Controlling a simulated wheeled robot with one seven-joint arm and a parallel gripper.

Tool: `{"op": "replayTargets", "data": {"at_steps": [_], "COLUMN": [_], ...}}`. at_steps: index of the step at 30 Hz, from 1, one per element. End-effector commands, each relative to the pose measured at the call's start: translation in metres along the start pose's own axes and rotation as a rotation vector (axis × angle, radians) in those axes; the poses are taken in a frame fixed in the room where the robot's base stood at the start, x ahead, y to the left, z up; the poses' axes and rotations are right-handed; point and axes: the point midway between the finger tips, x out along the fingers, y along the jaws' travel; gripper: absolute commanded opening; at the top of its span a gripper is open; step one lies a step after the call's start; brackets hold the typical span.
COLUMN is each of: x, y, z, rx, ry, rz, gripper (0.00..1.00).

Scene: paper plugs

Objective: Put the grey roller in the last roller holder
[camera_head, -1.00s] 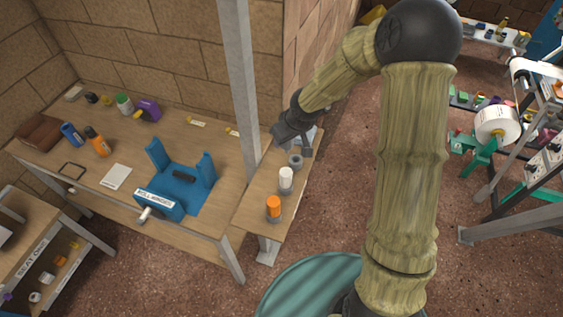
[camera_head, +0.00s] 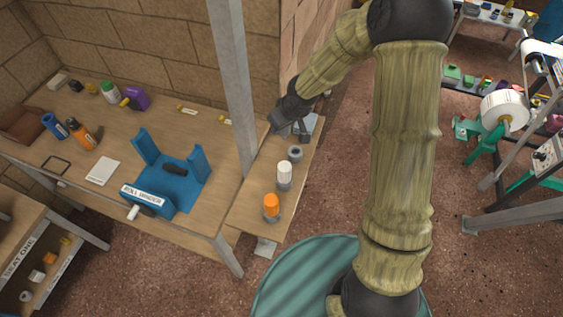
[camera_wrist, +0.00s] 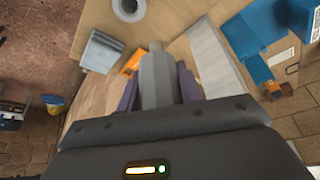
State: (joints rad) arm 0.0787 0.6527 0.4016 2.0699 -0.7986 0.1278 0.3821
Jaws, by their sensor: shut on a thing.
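My gripper (camera_wrist: 158,88) is shut on the grey roller (camera_wrist: 156,72), which sticks out between the two dark fingers in the wrist view. In the head view my gripper (camera_head: 292,128) is over the far end of the narrow wooden shelf; the roller cannot be made out clearly there. An empty round grey roller holder (camera_head: 295,154) stands on the shelf nearer to me than the gripper. Its open ring shows at the top of the wrist view (camera_wrist: 128,8), apart from the roller. A white roller (camera_head: 284,168) and an orange roller (camera_head: 271,201) stand upright in the other holders.
A grey block (camera_wrist: 101,51) lies on the shelf beside the gripper. A metal post (camera_head: 232,85) rises close by on the left. The blue roll winder (camera_head: 182,188) sits on the larger table, with bottles behind. A brick wall (camera_head: 301,50) is near the shelf's far end.

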Motion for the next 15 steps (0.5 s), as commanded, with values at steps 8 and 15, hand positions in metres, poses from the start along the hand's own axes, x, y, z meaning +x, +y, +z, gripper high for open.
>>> {"op": "replayTargets", "data": {"at_steps": [8, 15], "x": [0.028, 0.053], "y": [-0.001, -0.001], "z": [0.012, 0.022], "rx": [-0.004, -0.002], "ry": [-0.003, 0.0], "rz": [-0.001, -0.001], "gripper": [0.07, 0.07]}}
